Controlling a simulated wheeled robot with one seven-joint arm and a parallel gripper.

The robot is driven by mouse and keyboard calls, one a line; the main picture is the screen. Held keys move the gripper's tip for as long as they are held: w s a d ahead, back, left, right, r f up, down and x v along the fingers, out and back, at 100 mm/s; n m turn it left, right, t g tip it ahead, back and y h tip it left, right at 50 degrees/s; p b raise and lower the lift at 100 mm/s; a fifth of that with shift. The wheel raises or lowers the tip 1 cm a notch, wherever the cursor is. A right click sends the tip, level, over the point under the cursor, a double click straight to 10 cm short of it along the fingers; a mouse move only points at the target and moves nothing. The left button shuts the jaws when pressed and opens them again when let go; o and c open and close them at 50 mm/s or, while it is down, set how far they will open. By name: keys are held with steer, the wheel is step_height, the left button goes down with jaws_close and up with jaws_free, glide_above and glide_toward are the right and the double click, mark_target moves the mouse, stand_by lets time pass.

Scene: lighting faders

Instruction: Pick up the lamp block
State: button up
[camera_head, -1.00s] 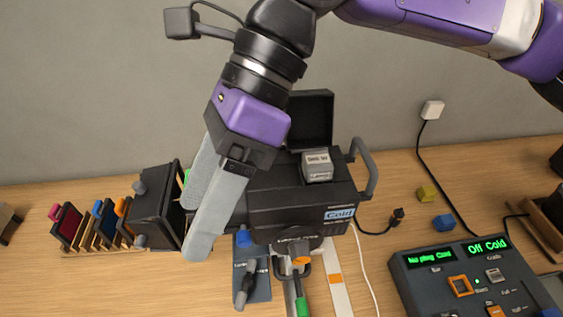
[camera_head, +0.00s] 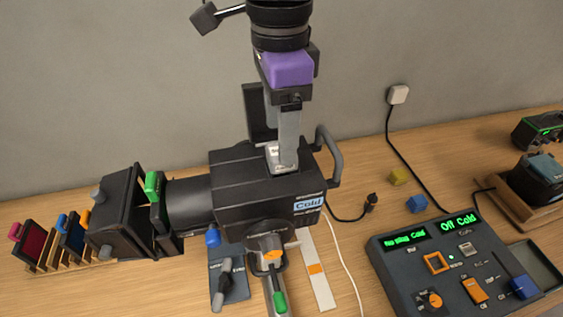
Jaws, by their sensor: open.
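The lamp block (camera_head: 273,157), a small pale grey block with a label, sits in the opened top of the black lantern housing (camera_head: 234,176). The housing bears a "Cold" sign, and its lid (camera_head: 256,112) stands up behind the block. My gripper (camera_head: 289,165) points straight down at the block, with its fingertips at block height. It is open. I see the fingers nearly edge-on, so one largely covers the other. The near finger hides the right part of the block. I cannot tell whether the fingers touch it.
A grey handle (camera_head: 331,155) rises right of the housing. A control panel (camera_head: 447,255) reading "Off Cold" lies front right. A rack of coloured frames (camera_head: 58,247) stands far left.

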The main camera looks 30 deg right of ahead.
steer(key=f+b, duration=0.1)
steer(key=f, duration=0.1)
steer(key=f+b, duration=0.1)
steer(key=f, duration=0.2)
steer(key=shift+w+d+b, duration=0.15)
steer(key=shift+d+b, duration=0.05)
steer(key=shift+b, duration=0.1)
steer(key=c, duration=1.3)
